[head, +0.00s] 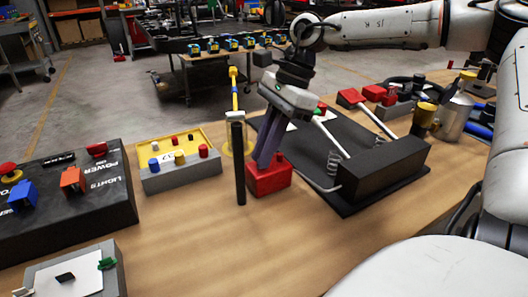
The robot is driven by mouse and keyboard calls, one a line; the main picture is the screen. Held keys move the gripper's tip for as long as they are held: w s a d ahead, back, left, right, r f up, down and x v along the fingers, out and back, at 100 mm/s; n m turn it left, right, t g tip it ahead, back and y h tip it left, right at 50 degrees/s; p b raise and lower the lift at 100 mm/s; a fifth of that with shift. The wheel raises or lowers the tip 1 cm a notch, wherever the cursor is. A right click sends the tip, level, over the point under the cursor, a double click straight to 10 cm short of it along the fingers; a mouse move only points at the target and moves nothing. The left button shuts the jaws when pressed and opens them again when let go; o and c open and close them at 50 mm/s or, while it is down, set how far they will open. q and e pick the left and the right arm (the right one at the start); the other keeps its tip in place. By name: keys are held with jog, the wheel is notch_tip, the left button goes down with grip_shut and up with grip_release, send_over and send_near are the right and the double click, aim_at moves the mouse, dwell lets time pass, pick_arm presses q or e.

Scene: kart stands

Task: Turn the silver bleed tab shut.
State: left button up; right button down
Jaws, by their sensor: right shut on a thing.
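My right gripper (263,160) reaches down from the upper right, its purple-grey fingers pointing at the top of a small red block (268,182) on the wooden bench. The fingers are closed together at the block's top. The silver bleed tab is not visible; the fingers cover the spot between them, where the thing they grip sits. The red block stands upright beside the dark pedal plate. My left gripper is not in view.
A black upright post (238,165) stands close to the left of the red block. A yellow-topped tray (180,165) with coloured knobs is further left, past it a black switch panel (75,195). The pedal plate (345,190) lies right.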

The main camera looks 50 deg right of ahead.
jog(key=c, duration=1.9)
grip_release()
jog(key=shift+o, duration=0.7)
jog(key=shift+r, duration=0.1)
jog(key=v, duration=1)
jog(key=shift+p, duration=0.35)
